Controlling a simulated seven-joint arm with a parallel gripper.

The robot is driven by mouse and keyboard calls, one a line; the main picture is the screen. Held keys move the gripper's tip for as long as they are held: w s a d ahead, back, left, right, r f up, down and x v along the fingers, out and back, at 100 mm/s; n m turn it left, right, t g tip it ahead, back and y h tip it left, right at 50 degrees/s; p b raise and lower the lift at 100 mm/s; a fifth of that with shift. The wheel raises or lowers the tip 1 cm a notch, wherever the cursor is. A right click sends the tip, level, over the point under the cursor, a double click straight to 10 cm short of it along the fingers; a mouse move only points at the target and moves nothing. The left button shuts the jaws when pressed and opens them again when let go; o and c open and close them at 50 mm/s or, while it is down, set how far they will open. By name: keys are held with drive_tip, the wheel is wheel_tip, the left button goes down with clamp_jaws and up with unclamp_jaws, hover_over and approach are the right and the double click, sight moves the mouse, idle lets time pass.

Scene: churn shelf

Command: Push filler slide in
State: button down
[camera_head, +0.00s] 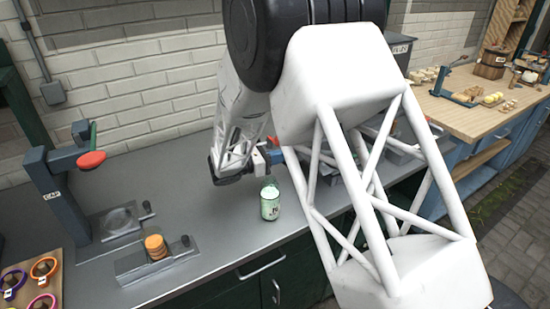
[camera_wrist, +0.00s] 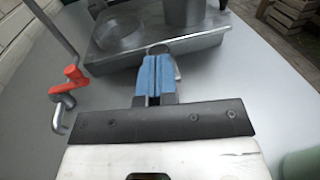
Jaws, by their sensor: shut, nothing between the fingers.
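My gripper (camera_wrist: 157,52) is shut and empty, its blue fingers pressed together. In the wrist view its tips overlap the near edge of a grey metal slide plate (camera_wrist: 104,57) with a round recess. A small grey knob shows partly hidden beside the right finger; contact cannot be told. A metal cylinder (camera_wrist: 185,10) stands at the back of the plate. In the head view my gripper (camera_head: 268,156) is low over the counter, behind a green jar (camera_head: 270,204). My arm hides most of the filler there.
A red crank handle (camera_wrist: 68,80) is left of my fingers. The jar's green edge (camera_wrist: 302,163) shows at lower right in the wrist view. A cap press (camera_head: 55,190) and a slide holding orange discs (camera_head: 155,246) stand left. The counter between them and the jar is clear.

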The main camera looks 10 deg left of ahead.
drive_tip(key=shift+w+a+x, duration=0.1)
drive_tip(key=shift+w+x, duration=0.05)
drive_tip(key=shift+x, duration=1.05)
drive_tip(key=shift+w+a+x, duration=0.15)
drive_tip(key=shift+w+x, duration=0.05)
drive_tip(key=shift+x, duration=1)
drive_tip(key=shift+w+d+r, duration=0.1)
drive_tip(key=shift+r, duration=0.1)
drive_tip(key=v, duration=1.5)
drive_tip(key=shift+f, duration=0.15)
drive_tip(key=shift+d, duration=0.15)
